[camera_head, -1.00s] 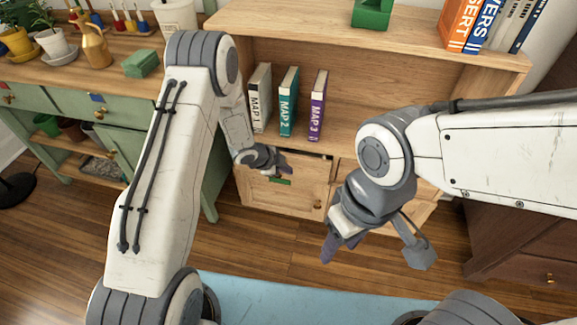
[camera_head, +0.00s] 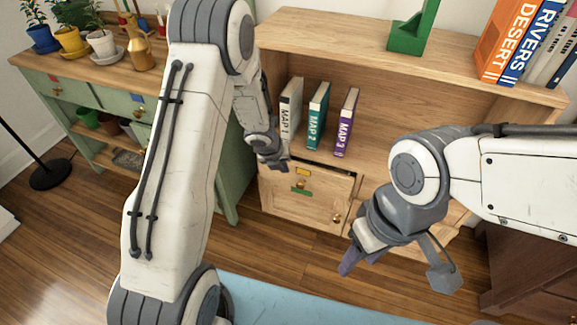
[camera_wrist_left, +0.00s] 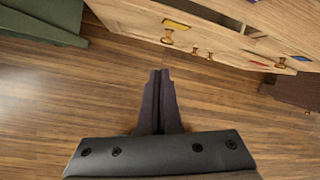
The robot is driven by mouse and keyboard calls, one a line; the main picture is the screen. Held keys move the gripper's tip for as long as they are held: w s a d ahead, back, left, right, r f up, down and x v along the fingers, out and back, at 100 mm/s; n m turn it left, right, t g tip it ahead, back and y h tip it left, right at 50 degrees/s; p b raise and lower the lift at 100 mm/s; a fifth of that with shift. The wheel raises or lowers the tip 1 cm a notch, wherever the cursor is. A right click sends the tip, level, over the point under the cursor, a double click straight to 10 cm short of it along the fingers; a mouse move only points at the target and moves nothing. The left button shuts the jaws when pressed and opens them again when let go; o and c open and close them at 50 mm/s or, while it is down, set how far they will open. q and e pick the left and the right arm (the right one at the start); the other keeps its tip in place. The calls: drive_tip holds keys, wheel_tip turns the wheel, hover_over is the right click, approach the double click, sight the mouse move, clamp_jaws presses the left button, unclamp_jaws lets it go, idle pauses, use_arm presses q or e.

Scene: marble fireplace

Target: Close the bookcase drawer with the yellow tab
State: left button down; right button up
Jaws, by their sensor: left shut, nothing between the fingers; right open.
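The bookcase drawer (camera_head: 325,181) has a yellow tab (camera_head: 302,171) and a brass knob below it. A dark gap shows along its top edge, so it looks partly pulled out; how far is hard to tell. In the left wrist view the yellow tab (camera_wrist_left: 176,24) and knob (camera_wrist_left: 167,38) are at the top, ahead of the fingers and apart from them. My left gripper (camera_head: 280,166) is shut and empty, just left of the tab in the head view; its fingers (camera_wrist_left: 160,75) are together. My right gripper (camera_head: 358,264) is open and empty, lower right, over the floor.
A green tab (camera_head: 302,192) is on the front below the yellow one. Map books (camera_head: 318,116) stand on the shelf above. A green cabinet (camera_head: 128,105) with plants stands left. A green bookend (camera_head: 412,34) and large books (camera_head: 512,40) are on top. Wood floor is clear in front.

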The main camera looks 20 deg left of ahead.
use_arm(q)
drive_tip(key=w+f+m+y+p, duration=0.1)
drive_tip(key=w+f+m+p, duration=0.3)
drive_tip(key=w+f+p, duration=0.2)
wheel_tip(320, 180, down, 2)
drive_tip(key=w+a, duration=0.1)
drive_tip(key=w, duration=0.1)
drive_tip(key=shift+w+f, duration=0.2)
drive_tip(key=shift+w, duration=0.1)
idle(0.4)
drive_tip(key=shift+w, duration=0.1)
idle(0.4)
